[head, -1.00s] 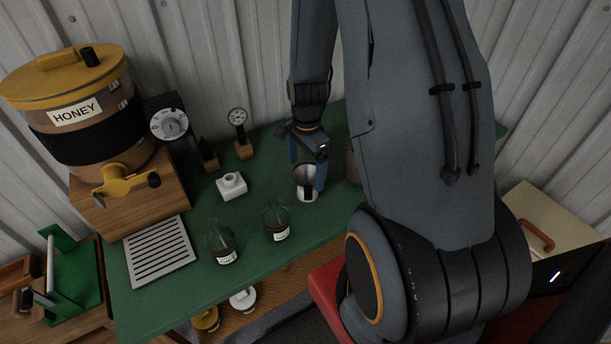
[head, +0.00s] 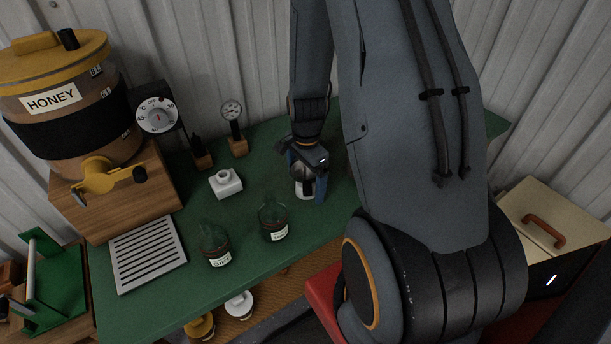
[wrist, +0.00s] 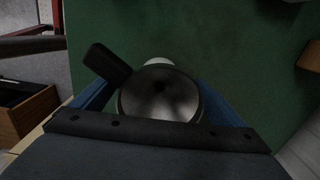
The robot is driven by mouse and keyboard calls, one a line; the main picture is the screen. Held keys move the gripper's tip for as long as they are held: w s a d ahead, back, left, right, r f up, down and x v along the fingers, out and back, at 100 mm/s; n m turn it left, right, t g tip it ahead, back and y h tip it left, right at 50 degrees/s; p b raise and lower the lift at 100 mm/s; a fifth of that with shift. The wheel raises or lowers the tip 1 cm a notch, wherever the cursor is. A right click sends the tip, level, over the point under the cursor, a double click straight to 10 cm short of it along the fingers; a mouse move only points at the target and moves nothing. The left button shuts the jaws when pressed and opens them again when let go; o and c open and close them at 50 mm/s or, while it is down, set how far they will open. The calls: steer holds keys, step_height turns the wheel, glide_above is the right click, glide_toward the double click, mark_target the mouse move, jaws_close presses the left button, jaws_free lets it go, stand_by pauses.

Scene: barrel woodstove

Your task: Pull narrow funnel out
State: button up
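The metal funnel (wrist: 160,95), a round grey bowl with a dark centre, shows in the wrist view between my two blue fingers. A dark handle-like piece (wrist: 108,63) sticks out at its upper left. In the head view the funnel (head: 299,178) is largely hidden by my gripper. My gripper (head: 306,180) is low over it, with spread fingers on either side of the bowl. I cannot tell whether the fingers touch it. A white piece (wrist: 158,61) shows just past the bowl's rim. What the funnel's lower end sits in is hidden.
On the green bench (head: 240,255) two glass jars (head: 274,222) (head: 215,245) stand to the left. A white block (head: 226,183), a gauge (head: 233,125), a slatted tray (head: 148,255) and a honey tank (head: 60,110) are farther left. A cream box (head: 560,230) stands at right.

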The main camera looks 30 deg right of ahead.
mark_target(306, 168)
steer(key=c, duration=1.3)
steer(key=shift+c, duration=0.2)
steer(key=shift+r+p, duration=0.9)
steer(key=shift+r, duration=0.2)
steer(key=shift+r+p, duration=1.15)
steer(key=shift+r, duration=0.25)
steer(key=shift+r+p, duration=1.2)
steer(key=shift+r, duration=0.3)
